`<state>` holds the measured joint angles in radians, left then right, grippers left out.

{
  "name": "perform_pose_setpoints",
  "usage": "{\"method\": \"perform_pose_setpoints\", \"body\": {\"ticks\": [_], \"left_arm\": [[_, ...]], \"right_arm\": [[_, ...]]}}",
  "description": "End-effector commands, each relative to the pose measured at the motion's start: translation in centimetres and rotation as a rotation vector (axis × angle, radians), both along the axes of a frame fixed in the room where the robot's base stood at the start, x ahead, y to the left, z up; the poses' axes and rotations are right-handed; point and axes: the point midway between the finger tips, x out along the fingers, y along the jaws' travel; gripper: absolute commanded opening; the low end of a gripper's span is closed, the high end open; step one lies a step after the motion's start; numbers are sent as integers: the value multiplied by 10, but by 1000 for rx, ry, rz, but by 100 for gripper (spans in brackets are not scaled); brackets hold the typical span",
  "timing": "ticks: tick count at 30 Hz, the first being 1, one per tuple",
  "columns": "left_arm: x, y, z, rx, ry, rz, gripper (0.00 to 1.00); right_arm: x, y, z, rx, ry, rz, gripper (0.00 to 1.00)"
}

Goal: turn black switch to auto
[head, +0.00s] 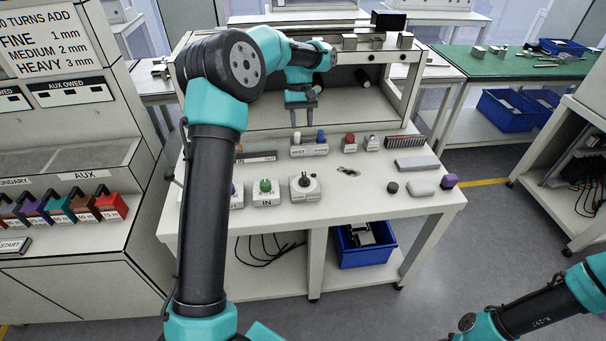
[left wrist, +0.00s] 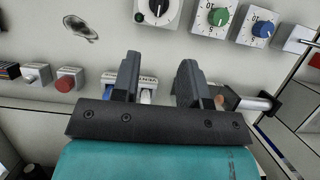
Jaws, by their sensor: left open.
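The black switch (head: 306,183) is a black rotary knob on a small white box near the front middle of the white bench. Its knob also shows at the top of the left wrist view (left wrist: 158,8), partly cut off by the frame edge. The label around it is too small to read. My left gripper (head: 303,117) points down above the back part of the bench, behind the switch and apart from it. Its two fingers (left wrist: 158,76) are spread with nothing held between them. My right arm enters at the lower right; its gripper is outside the picture.
A green knob box (head: 265,187) stands left of the switch, with a blue dial (left wrist: 262,28) beyond it. A white and blue plunger block (head: 310,146) and a red button (head: 349,142) sit behind. A purple piece (head: 449,181) lies at the right edge.

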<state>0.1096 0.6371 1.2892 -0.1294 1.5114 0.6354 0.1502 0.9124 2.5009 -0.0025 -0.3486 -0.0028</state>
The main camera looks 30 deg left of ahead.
Motion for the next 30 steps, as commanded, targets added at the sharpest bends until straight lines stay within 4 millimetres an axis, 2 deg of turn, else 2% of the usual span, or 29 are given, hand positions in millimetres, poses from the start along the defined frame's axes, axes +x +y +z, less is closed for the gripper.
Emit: {"method": "perform_pose_setpoints", "body": {"ticks": [8, 14, 20, 30], "left_arm": [[0, 0, -1, 0, 1, -2, 40], [-4, -3, -11, -1, 3, -4, 40], [-12, -9, -36, -2, 4, -4, 40], [-30, -23, -90, -2, 4, -4, 40]], "right_arm": [[0, 0, 0, 0, 0, 0, 43], [0, 0, 0, 0, 0, 0, 43], [0, 0, 0, 0, 0, 0, 43], [0, 0, 0, 0, 0, 0, 43]]}}
